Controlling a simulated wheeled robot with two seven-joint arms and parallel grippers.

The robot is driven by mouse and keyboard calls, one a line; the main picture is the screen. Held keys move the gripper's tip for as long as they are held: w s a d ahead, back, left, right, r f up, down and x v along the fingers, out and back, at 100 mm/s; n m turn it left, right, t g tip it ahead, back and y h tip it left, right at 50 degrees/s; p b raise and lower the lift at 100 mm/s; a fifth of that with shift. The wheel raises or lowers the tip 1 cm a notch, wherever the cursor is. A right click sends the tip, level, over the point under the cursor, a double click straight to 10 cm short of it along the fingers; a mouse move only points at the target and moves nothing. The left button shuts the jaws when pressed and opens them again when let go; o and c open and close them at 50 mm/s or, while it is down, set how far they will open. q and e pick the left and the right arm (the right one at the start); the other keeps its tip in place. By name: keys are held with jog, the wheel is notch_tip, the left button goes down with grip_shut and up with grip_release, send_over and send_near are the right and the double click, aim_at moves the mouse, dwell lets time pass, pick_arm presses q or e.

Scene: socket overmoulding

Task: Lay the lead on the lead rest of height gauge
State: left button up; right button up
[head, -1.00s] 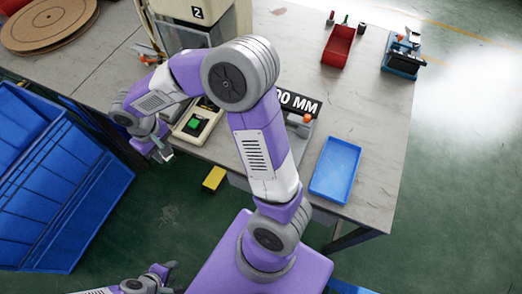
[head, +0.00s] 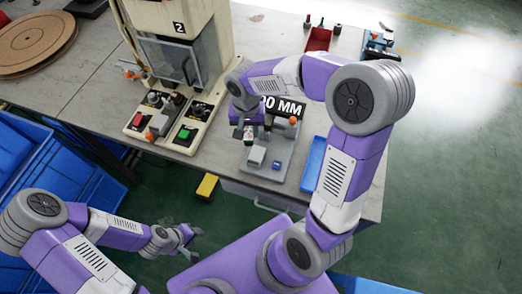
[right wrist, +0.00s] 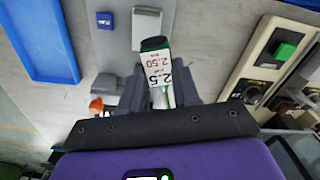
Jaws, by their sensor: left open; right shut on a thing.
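My right gripper (head: 246,133) is over the left part of the height gauge, a grey plate (head: 285,145) with a black "00 MM" sign (head: 284,106). In the right wrist view the gripper (right wrist: 158,88) is shut on the lead (right wrist: 155,44), of which I see a dark end, green sides and a white tag marked 2.5 / 2.50. The rest of the lead is hidden by the fingers. A light grey block (head: 256,156) on the gauge shows just below the gripper; I cannot tell whether it is the lead rest. My left gripper (head: 190,238) is open and empty, off the table's front.
Left of the gauge stands the press (head: 185,45) with its red and green button panel. A blue tray (head: 313,165) lies to the right, partly behind my right arm. A red bin (head: 318,40) is at the back. Blue crates (head: 25,165) stand at the left.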

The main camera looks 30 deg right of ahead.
jog(key=s+d+r+m, duration=0.2)
jog(key=m, duration=0.1)
jog(key=b, duration=0.2)
send_near(258, 152)
jog(key=shift+m, duration=0.3)
notch_tip(258, 152, down, 6)
jog(key=shift+w+r, duration=0.1)
jog(key=shift+f+b, duration=0.2)
jog(key=shift+b, duration=0.1)
jog(key=o, duration=1)
jog(key=shift+r, duration=0.1)
jog(key=shift+o, duration=0.2)
